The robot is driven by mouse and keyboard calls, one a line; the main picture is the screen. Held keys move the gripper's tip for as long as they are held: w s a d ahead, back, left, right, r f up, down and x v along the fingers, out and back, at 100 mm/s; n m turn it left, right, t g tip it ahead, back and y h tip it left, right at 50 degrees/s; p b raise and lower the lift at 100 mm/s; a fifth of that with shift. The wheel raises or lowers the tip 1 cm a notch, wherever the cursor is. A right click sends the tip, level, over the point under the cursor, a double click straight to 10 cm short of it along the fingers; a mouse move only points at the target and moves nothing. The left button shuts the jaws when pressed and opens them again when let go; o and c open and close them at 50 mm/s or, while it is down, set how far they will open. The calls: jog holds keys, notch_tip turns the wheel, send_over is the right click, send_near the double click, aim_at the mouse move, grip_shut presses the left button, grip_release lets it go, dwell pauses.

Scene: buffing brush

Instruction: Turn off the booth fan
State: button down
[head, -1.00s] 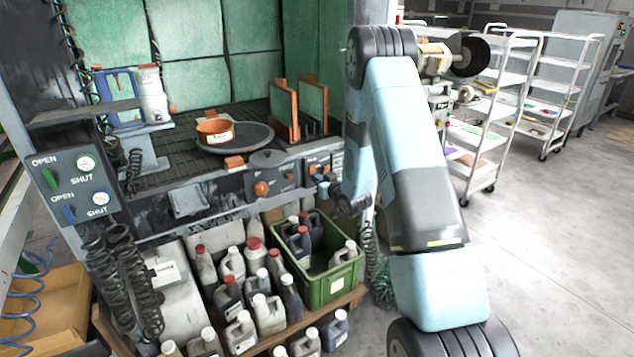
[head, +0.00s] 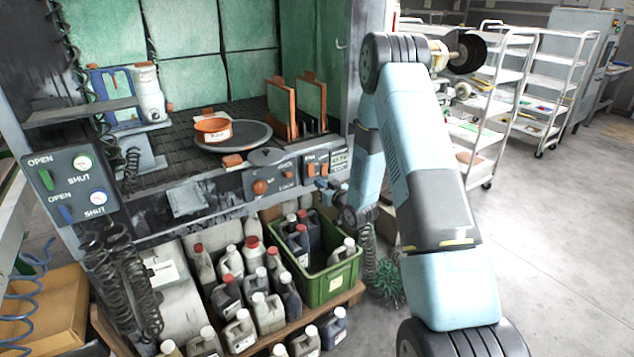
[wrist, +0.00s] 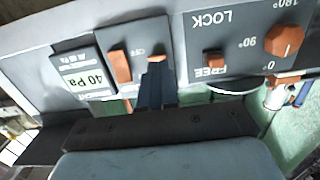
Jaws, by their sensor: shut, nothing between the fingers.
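The booth's grey control panel (head: 288,176) carries two orange rocker switches beside a pressure display. In the wrist view, which is upside down, one orange rocker switch (wrist: 120,67) is clear. The other orange switch (wrist: 156,59) is mostly hidden behind my gripper (wrist: 156,70). My gripper is shut and empty, its blue fingertips right at that second switch; I cannot tell whether they touch it. The lettering by it is partly covered, and I cannot tell which switch is the fan's. The display (wrist: 84,76) reads 40 Pa. In the head view, my gripper (head: 323,184) is just below the switches.
A LOCK/FREE switch (wrist: 214,60) and a round orange knob (wrist: 284,40) share the panel. A green crate (head: 333,283) and several bottles stand below. Carts (head: 540,80) stand at right; the floor there is open.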

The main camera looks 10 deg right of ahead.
aim_at(312, 174)
jog(key=f+v, duration=0.2)
jog(key=v, duration=0.8)
jog(key=shift+d+m, duration=0.15)
jog(key=shift+m, duration=0.15)
jog(key=r+m, duration=0.1)
jog(key=m, duration=0.5)
jog(key=r+m, duration=0.2)
jog(key=m, duration=0.3)
jog(key=r+m, duration=0.1)
jog(key=m, duration=0.5)
jog(key=shift+d+r+m+g+h, duration=0.25)
jog(key=shift+m+g+h, duration=0.05)
jog(key=x, duration=1.3)
jog(key=shift+w+a+f, duration=0.1)
jog(key=shift+w+a, duration=0.15)
jog(key=shift+w, duration=0.1)
jog(key=shift+a, duration=0.1)
